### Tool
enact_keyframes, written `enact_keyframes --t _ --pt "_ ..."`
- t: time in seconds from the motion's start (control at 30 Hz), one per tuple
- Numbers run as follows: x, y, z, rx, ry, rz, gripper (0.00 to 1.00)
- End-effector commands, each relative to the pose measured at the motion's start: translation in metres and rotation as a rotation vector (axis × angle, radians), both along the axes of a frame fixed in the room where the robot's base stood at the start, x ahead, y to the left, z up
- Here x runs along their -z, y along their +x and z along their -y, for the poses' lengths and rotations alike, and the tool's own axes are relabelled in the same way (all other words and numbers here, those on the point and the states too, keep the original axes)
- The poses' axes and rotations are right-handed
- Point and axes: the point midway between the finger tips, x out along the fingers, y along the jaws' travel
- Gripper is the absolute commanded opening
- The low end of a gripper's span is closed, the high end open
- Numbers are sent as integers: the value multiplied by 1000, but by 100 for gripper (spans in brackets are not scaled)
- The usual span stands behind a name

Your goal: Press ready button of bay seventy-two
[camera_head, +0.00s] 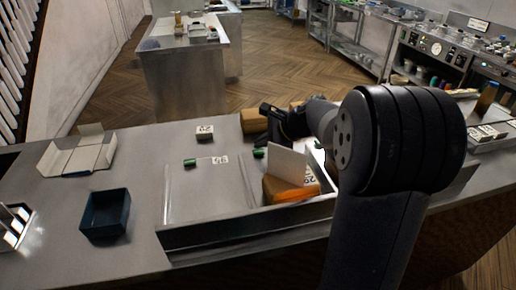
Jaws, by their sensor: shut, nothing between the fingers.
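A low metal-edged frame (210,238) on the counter is split into bays. A green button (190,162) sits at the back of the left bay, with a small white number label (220,159) to its right. A second green button (258,153) sits at the back of the bay to the right. The label digits are too small to read surely, so I cannot tell which bay is seventy-two. My gripper (267,109) is shut and empty, above and behind the second button, apart from both buttons. My arm hides the frame's right end.
An orange-brown box (290,190) with a raised white flap stands in the right bay. A brown block (252,121) and a white numbered block (204,132) lie behind the frame. A dark blue open box (105,214) and an open white carton (78,155) stand left.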

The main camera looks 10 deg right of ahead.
Motion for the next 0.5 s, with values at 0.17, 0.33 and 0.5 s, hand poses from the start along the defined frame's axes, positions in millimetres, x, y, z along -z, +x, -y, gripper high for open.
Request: enact_keyframes --t 0.17,0.33,0.5 --pt "-8 0 0 0 0 0 0" --pt "-7 0 0 0 0 0 0" --pt "-12 0 0 1 0 1 0"
